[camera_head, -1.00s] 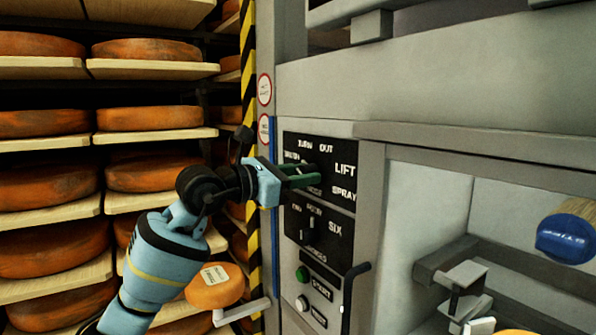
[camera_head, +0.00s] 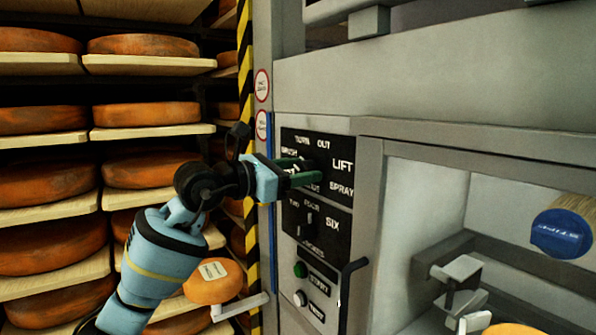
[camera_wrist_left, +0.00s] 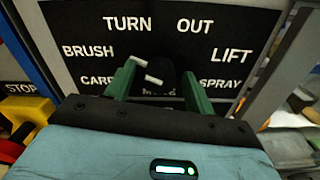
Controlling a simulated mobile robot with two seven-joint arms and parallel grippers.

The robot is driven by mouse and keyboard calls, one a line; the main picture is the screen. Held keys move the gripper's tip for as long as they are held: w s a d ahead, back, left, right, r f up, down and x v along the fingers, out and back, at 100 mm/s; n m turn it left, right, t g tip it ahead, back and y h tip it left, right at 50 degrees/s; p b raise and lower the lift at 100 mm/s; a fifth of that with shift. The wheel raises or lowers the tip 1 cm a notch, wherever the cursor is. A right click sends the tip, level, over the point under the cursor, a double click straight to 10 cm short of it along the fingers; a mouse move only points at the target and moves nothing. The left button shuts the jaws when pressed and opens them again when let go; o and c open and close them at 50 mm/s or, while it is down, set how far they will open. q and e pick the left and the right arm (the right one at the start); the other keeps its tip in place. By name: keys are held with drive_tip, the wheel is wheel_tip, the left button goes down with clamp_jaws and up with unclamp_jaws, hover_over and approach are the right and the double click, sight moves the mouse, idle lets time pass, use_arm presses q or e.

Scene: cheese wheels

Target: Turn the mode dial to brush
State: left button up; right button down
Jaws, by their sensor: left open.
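The mode dial is a black knob (camera_wrist_left: 165,72) on a black panel (camera_head: 335,145) lettered TURN, OUT, LIFT, SPRAY, BRUSH and CARE. The BRUSH label (camera_wrist_left: 88,51) is at the dial's upper left in the left wrist view. Two short white marks show at the knob; which label they point to is unclear. My left gripper (camera_head: 306,172) is at the panel with its green fingers open, one on each side of the knob in the left wrist view (camera_wrist_left: 160,77). Contact with the knob cannot be told. My right gripper is out of view.
Below are a second dial panel (camera_head: 317,232), a green START button (camera_head: 300,269) and a black handle (camera_head: 345,290). A blue-capped brush (camera_head: 560,233) and grey brackets (camera_head: 458,280) are in the bay at right. Cheese wheels (camera_head: 150,115) fill shelves at left.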

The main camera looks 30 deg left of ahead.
use_arm(q)
drive_tip(key=b+v, duration=0.2)
drive_tip(key=v, duration=0.5)
drive_tip(key=shift+s+a, duration=0.15)
drive_tip(key=shift+s, duration=0.2)
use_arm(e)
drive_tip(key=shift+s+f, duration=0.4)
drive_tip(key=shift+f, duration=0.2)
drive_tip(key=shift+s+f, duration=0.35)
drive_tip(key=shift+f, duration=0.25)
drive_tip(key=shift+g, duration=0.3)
